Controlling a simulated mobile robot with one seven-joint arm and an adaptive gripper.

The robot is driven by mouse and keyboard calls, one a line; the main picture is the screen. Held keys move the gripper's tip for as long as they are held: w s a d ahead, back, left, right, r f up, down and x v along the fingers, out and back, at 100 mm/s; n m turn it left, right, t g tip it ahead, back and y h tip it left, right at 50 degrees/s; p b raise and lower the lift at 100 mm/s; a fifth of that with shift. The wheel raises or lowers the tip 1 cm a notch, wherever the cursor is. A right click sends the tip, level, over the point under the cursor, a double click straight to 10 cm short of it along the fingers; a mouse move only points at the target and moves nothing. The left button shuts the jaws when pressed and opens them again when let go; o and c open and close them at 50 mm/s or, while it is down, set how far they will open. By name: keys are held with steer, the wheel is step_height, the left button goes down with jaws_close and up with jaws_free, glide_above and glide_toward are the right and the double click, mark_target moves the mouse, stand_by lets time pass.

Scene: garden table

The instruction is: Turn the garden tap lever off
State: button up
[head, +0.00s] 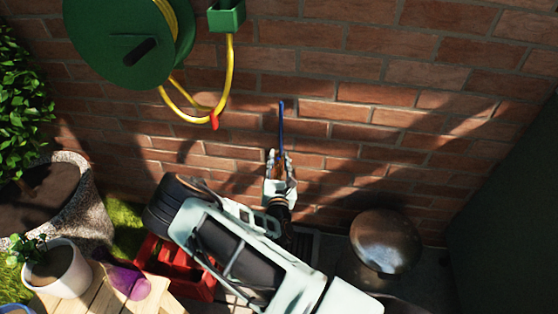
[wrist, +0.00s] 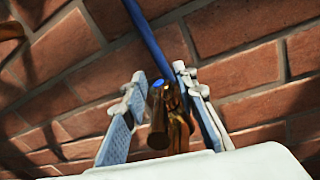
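The brass garden tap (wrist: 160,128) juts from the brick wall. Its long blue lever (head: 282,118) points up along the wall in the head view. In the wrist view the blue lever (wrist: 150,42) runs from the top edge down toward the tap. My gripper (head: 278,155) is at the tap, partly covering it in the head view. In the wrist view my gripper (wrist: 160,76) is open, one finger on each side of the brass body. The right finger is close to the lever; I cannot tell whether they touch.
A green hose reel (head: 115,45) with a yellow hose (head: 229,75) and red nozzle (head: 214,120) hangs at the upper left. A red crate (head: 160,256) and wooden table (head: 75,300) stand lower left. A dark rounded object (head: 385,240) is at the right. The wall right of the lever is clear.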

jaws_close()
steer(key=shift+a+r+m+h+p, duration=0.15)
steer(key=shift+m+h+p, duration=0.2)
steer(key=shift+m+h, duration=0.75)
steer(key=shift+h, duration=0.6)
jaws_free()
steer(key=shift+s, duration=0.1)
